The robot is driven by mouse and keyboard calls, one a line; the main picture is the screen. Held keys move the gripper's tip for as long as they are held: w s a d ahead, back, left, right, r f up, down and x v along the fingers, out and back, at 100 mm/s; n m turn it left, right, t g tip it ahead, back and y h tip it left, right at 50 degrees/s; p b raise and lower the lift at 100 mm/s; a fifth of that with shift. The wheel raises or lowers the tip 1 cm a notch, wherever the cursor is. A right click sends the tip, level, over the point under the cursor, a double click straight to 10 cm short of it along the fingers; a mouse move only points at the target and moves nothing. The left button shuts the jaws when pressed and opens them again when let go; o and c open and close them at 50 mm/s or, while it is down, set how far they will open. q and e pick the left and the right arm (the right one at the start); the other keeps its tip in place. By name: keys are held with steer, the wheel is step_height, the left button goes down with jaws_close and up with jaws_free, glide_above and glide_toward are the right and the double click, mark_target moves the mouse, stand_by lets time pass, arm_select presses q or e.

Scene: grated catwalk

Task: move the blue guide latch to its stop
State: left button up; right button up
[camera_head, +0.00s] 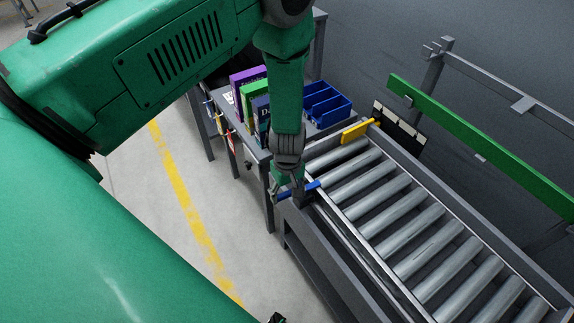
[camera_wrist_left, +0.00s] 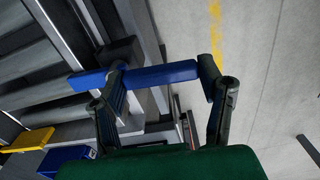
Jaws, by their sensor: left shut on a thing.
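The blue guide latch (camera_head: 314,185) is a bar at the near left corner of the roller conveyor, on a dark mount. In the left wrist view the latch (camera_wrist_left: 160,75) lies across between my fingers. My left gripper (camera_head: 287,190) comes down from above onto it and is shut on it. In the left wrist view one finger of the gripper (camera_wrist_left: 163,68) crosses the bar near its middle and the other is at its right end. In the head view the gripper partly hides the latch. I cannot make out the stop.
The roller conveyor (camera_head: 345,222) runs toward the lower right. A yellow latch (camera_head: 357,131) sits at its far end. A table behind my arm holds upright boxes (camera_head: 246,90) and blue bins (camera_head: 325,103). A green rail (camera_head: 480,145) runs along the far side. Floor at left is clear.

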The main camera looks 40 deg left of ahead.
mark_target(289, 193)
arm_select(q)
steer(key=shift+s+d+n, duration=0.15)
steer(key=shift+d+n, duration=0.1)
steer(key=shift+n, duration=0.15)
steer(key=o, duration=1.2)
steer(key=shift+f, duration=0.1)
steer(key=shift+r, duration=0.35)
step_height(289, 193, up, 11)
steer(key=shift+r, duration=0.1)
